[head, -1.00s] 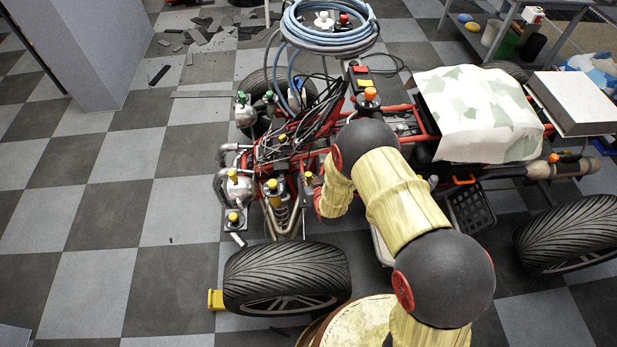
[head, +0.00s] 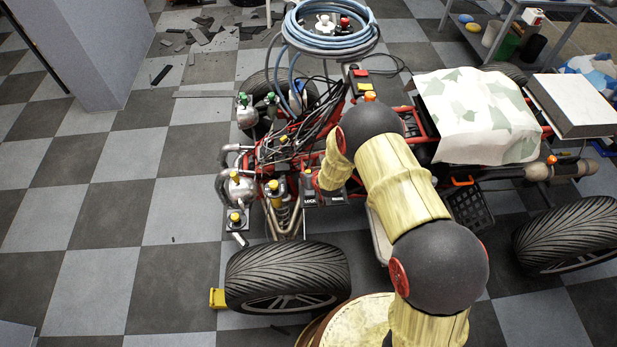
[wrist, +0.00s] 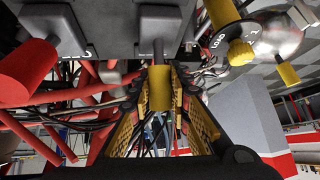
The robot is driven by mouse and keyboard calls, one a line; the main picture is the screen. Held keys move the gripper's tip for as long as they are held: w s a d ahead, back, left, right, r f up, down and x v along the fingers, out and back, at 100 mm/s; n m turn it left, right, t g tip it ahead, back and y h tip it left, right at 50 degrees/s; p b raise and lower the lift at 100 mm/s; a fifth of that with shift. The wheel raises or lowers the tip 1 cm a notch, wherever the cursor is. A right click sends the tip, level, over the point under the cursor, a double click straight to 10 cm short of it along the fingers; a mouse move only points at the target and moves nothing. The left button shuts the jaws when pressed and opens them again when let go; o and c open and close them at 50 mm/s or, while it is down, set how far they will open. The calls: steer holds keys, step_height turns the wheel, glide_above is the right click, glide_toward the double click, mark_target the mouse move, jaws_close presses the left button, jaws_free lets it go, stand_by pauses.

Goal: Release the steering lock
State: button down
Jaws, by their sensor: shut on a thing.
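In the wrist view, my gripper (wrist: 160,90) has its two yellow-and-black fingers closed around a yellow cylindrical knob (wrist: 159,82). The knob sits on a short metal shaft that comes out of a grey block (wrist: 150,28). The white lettering on the block is only partly readable, so I cannot confirm that this is the steering lock. In the head view, my arm reaches to the front of the stripped quad, and my gripper is mostly hidden. Dark labelled blocks (head: 310,199) show beside my wrist.
Other yellow knobs (wrist: 241,53) and a red cylinder (wrist: 27,72) stand close to my gripper. A silver sphere (wrist: 278,38) is at right. Loose cables (head: 318,125), red frame tubes and the front tyre (head: 288,277) surround the work area. The checkered floor at left is mostly clear.

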steer(key=c, duration=1.7)
jaws_free()
steer(key=shift+o, duration=0.3)
steer(key=v, duration=1.2)
steer(key=shift+f, duration=0.1)
